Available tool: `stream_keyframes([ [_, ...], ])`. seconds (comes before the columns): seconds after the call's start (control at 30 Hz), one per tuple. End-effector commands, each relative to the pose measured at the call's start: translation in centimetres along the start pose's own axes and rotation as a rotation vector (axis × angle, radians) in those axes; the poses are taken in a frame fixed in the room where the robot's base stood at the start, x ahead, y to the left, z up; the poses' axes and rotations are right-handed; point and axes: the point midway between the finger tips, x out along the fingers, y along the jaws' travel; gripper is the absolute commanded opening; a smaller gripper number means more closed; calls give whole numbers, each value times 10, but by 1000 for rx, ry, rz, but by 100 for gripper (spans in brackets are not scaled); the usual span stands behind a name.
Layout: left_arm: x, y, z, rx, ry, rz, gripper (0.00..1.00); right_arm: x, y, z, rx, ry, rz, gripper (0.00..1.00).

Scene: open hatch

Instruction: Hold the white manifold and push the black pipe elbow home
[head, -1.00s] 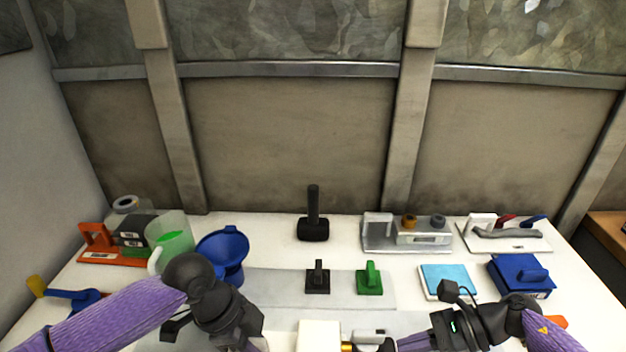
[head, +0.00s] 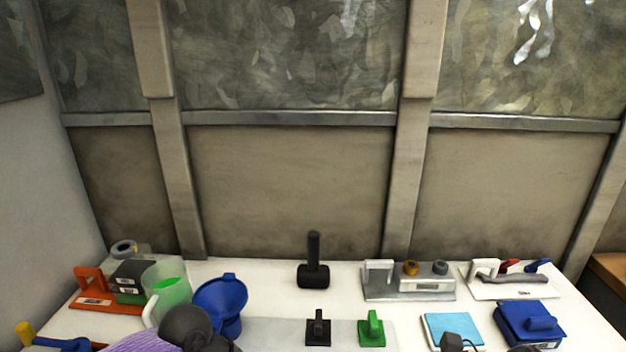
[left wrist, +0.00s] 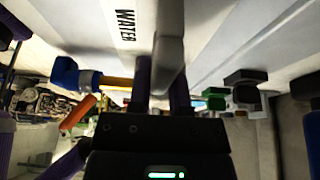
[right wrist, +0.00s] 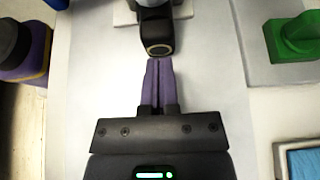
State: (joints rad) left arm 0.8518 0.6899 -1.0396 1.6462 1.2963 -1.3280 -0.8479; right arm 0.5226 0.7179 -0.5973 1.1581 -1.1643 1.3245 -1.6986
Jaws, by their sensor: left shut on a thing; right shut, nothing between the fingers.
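The white manifold (left wrist: 95,18) fills the top of the left wrist view, with "WATER" printed on it. My left gripper (left wrist: 163,85) is shut on its pale grip bar (left wrist: 168,50), one purple finger on each side. In the right wrist view the black pipe elbow (right wrist: 155,28) is at the top centre, its ringed round end facing my right gripper. My right gripper (right wrist: 158,62) is shut and empty, fingertips just short of that end; whether they touch is unclear. A white edge of the manifold (right wrist: 124,14) shows beside the elbow. The head view shows neither part nor either gripper's fingers.
A black-handled block (head: 318,328) and a green-handled block (head: 371,328) stand on the table's middle. Behind are a black mallet-like tool (head: 313,270) and a grey fixture (head: 410,285). A blue funnel (head: 222,303) and jug (head: 168,290) stand left, a blue box (head: 530,325) right.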

Motion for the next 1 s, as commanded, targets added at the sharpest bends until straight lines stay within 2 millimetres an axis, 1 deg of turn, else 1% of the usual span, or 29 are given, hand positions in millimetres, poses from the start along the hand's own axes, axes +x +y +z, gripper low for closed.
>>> stream_keyframes([
  [0.4, 0, 0, 0, 0, 0, -1, 0, -42, -1, -22, 1, 0, -4, 0],
  [0.6, -1, 0, 0, 0, 0, -1, 0, -58, 0, -31, 0, -1, -3, 0],
  [1.0, -1, 0, 0, 0, 0, -1, 0, -60, 0, -32, -1, -1, -2, 0],
])
